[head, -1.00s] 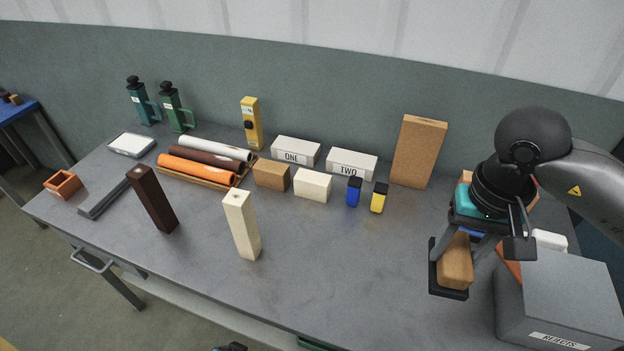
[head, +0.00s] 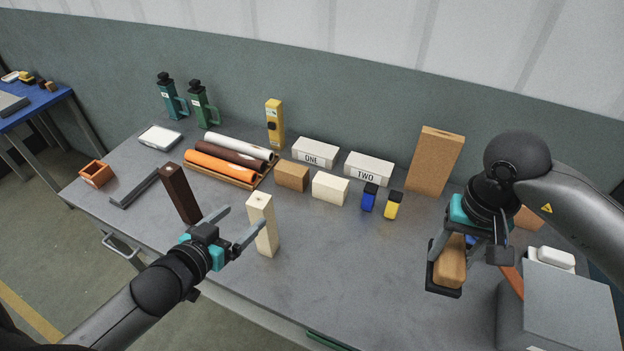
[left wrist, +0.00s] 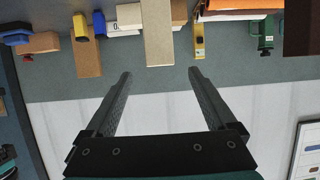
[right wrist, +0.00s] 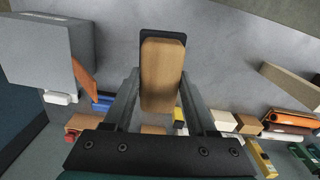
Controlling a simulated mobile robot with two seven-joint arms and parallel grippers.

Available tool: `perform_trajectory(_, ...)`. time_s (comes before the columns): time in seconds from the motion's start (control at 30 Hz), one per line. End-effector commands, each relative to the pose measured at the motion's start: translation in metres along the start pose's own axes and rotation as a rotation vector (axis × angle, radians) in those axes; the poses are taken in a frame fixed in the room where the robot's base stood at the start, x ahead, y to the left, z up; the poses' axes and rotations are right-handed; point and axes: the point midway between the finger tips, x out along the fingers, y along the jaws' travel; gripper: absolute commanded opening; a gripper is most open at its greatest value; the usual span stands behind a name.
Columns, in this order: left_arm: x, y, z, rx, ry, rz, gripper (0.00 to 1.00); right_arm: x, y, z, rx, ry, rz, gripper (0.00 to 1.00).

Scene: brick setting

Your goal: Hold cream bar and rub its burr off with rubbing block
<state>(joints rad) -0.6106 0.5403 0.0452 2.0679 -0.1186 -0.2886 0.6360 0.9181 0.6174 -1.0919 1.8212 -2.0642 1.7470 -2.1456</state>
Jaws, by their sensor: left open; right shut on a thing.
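The cream bar (head: 262,226) stands upright near the front of the bench; it also shows in the left wrist view (left wrist: 157,32). My left gripper (head: 240,222) is open just left of the cream bar, its fingers pointing toward it, with nothing between them. The burr is too small to make out. My right gripper (head: 455,246) is shut on the rubbing block (head: 450,262), a brown wooden block with a dark base, held at the right side of the bench. The block also shows between the fingers in the right wrist view (right wrist: 162,75).
A dark brown bar (head: 180,194) stands left of the cream bar. A grey box (head: 560,310) is at the right front. Behind are rolls (head: 220,167), a tan block (head: 292,176), a cream block (head: 330,187) and a tall board (head: 435,160). The middle front bench is clear.

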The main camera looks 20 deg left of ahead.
Motion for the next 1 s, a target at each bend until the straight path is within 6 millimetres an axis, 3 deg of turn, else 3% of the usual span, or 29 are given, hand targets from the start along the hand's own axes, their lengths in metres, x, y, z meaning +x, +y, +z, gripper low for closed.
perform_trajectory(0.7,0.094,0.0,0.002,0.001,-0.003,-0.002,0.9,0.013,0.0,0.0,0.001,0.001,-0.001,0.0)
perform_trajectory(1.0,0.114,0.0,0.002,0.001,-0.003,-0.001,0.9,0.016,0.0,0.0,0.001,0.001,-0.001,0.0)
